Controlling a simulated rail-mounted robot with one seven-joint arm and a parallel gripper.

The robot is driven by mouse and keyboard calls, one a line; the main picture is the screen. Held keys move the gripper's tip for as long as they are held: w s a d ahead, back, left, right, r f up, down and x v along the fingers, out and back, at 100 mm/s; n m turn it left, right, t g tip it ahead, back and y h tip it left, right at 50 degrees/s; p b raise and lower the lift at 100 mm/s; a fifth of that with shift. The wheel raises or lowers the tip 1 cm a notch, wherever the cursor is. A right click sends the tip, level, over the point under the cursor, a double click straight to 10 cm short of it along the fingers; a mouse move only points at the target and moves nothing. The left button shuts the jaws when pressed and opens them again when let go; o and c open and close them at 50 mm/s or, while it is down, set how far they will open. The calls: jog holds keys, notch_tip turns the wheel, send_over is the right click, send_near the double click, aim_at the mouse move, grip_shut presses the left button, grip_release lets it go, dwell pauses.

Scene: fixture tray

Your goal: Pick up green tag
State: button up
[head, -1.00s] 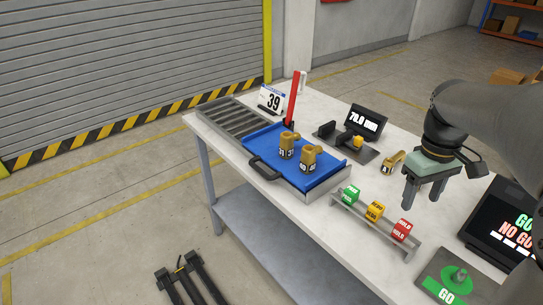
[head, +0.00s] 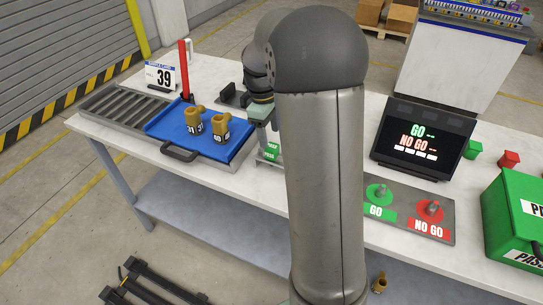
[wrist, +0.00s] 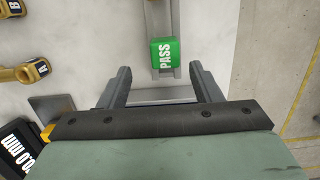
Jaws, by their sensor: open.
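The green tag (head: 270,150), a small block with white lettering, sits at the end of a grey rack, partly hidden by my arm in the head view. In the wrist view the green tag (wrist: 165,55), reading PASS, lies just beyond the fingertips and roughly midway between them. My gripper (wrist: 160,78) is open and empty, with a finger on each side of the gap. In the head view my arm covers most of the gripper and the rest of the rack. The yellow and red tags are hidden there.
A blue tray (head: 165,125) with two brass fittings (head: 220,127) stands left of the rack. A GO / NO GO screen (head: 423,138), a pad with green and red knobs (head: 405,208) and a green box (head: 515,220) are to the right.

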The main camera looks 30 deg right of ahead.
aim_at(271, 146)
jog(key=shift+s+d+f+p, duration=0.1)
jog(key=shift+s+f+p, duration=0.15)
jog(key=shift+f, duration=0.7)
jog(key=shift+s+a+f+p, duration=0.1)
jog(key=shift+s+f+p, duration=0.1)
jog(key=shift+f, duration=0.8)
jog(key=shift+s+d+f+p, duration=0.15)
jog(key=shift+s+f, duration=0.1)
jog(key=shift+f, duration=0.7)
jog(key=c, duration=1.1)
